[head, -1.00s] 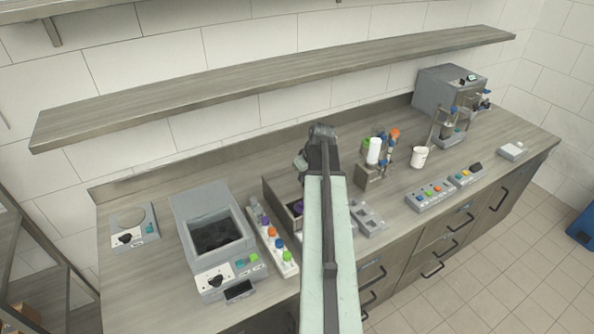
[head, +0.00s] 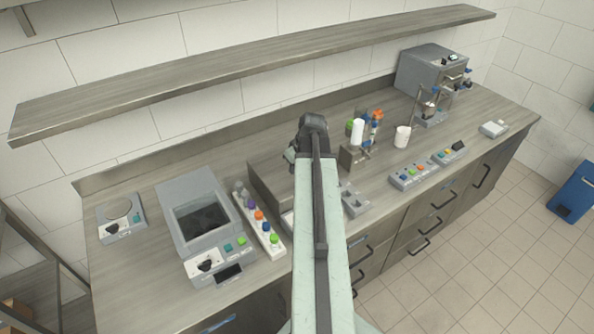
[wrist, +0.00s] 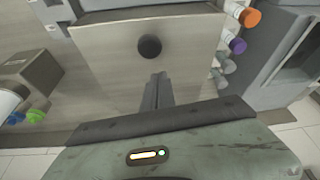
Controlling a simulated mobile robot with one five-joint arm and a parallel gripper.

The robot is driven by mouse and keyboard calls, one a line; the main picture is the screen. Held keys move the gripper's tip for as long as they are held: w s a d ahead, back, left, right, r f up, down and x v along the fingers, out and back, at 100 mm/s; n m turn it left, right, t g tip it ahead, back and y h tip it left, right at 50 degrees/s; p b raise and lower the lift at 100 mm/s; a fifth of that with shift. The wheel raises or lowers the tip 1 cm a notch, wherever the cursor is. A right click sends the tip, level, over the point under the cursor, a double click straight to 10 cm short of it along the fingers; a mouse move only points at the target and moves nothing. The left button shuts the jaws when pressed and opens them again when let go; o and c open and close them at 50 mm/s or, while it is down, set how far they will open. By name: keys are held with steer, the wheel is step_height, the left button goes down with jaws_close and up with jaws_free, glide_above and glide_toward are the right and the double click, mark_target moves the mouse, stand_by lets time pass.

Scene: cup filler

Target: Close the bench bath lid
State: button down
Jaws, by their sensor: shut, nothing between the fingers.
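A low metal box (head: 262,188), apparently the bench bath, stands on the counter just left of my arm in the head view. A flat metal lid (wrist: 105,50) with a round black knob (wrist: 150,46) shows in the wrist view. In the head view my arm hides the box's right part and my fingertips.
A grey unit (head: 205,215) with an open dark basin stands left, next to a rack of coloured caps (head: 258,222). A bottle stand (head: 353,158) and a white cup (head: 402,136) stand right. A shelf (head: 250,65) overhangs behind.

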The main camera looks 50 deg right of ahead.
steer(key=shift+w+d+r+p, duration=0.1)
steer(key=shift+w+r+p, duration=0.7)
steer(key=shift+r, duration=0.05)
steer(key=p+v, duration=0.7)
steer(key=v, duration=0.1)
steer(key=shift+s+r+p, duration=0.2)
steer(key=shift+s+p, duration=0.15)
steer(key=shift+p, duration=0.05)
